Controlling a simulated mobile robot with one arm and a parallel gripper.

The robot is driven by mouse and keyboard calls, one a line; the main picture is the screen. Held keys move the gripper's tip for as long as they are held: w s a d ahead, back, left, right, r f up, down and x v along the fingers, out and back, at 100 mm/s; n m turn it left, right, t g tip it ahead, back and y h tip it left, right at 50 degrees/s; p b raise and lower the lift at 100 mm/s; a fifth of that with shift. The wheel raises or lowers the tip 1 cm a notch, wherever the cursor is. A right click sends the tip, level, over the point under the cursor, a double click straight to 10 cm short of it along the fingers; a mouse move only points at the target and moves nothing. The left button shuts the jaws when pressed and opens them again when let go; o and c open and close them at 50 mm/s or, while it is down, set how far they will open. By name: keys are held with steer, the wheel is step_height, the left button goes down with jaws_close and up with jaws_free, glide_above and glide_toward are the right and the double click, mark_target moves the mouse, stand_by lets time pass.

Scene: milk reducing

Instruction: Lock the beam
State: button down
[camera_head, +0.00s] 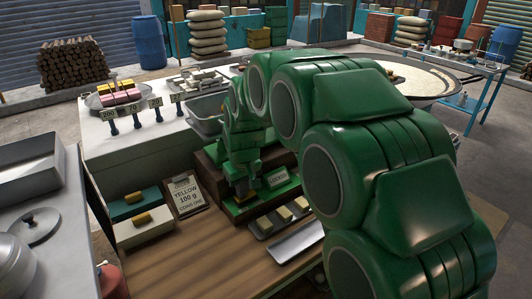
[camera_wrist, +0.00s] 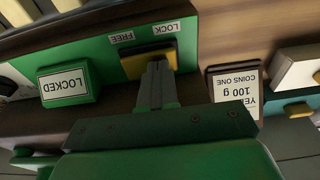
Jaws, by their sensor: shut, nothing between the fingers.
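A yellow slider block (camera_wrist: 148,62) sits on a green panel (camera_wrist: 215,18), beside the labels FREE (camera_wrist: 121,38) and LOCK (camera_wrist: 168,28). These appear upside down in the wrist view. A green block with a white LOCKED sign (camera_wrist: 65,84) stands on the panel to the left; it also shows in the head view (camera_head: 277,179). My gripper (camera_wrist: 158,68) is shut and empty, its fingertips at the yellow block's edge. I cannot tell whether they touch. In the head view my gripper (camera_head: 241,188) is over the green base, with the slider mostly hidden behind it. The beam is not clearly visible.
A card reading YELLOW 100 g COINS ONE (camera_head: 187,195) stands left of the green base. Two boxes with yellow handles, one teal (camera_head: 132,208) and one white (camera_head: 140,233), lie farther left. A tray of yellow blocks (camera_head: 260,228) is in front.

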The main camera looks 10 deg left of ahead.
steer(key=shift+r, duration=3.5)
steer(key=s+d+r+m+g+h, duration=0.1)
steer(key=s+d+r+m, duration=0.1)
steer(key=s+d, duration=0.6)
steer(key=s+d+r+m, duration=0.2)
steer(key=s+d, duration=0.3)
steer(key=d, duration=0.8)
steer(key=s+d+f+m, duration=0.1)
steer(key=s+d, duration=0.3)
steer(key=s, duration=0.3)
steer(key=s+d+f+m+g, duration=0.1)
steer(key=s+d+m, duration=0.1)
steer(key=s+d, duration=0.2)
steer(key=s+d+f+m+g, duration=0.1)
steer(key=s+d, duration=0.3)
steer(key=s, duration=0.7)
steer(key=shift+d+f+m, duration=0.15)
steer(key=shift+d+m, duration=0.2)
steer(key=shift+m, duration=0.15)
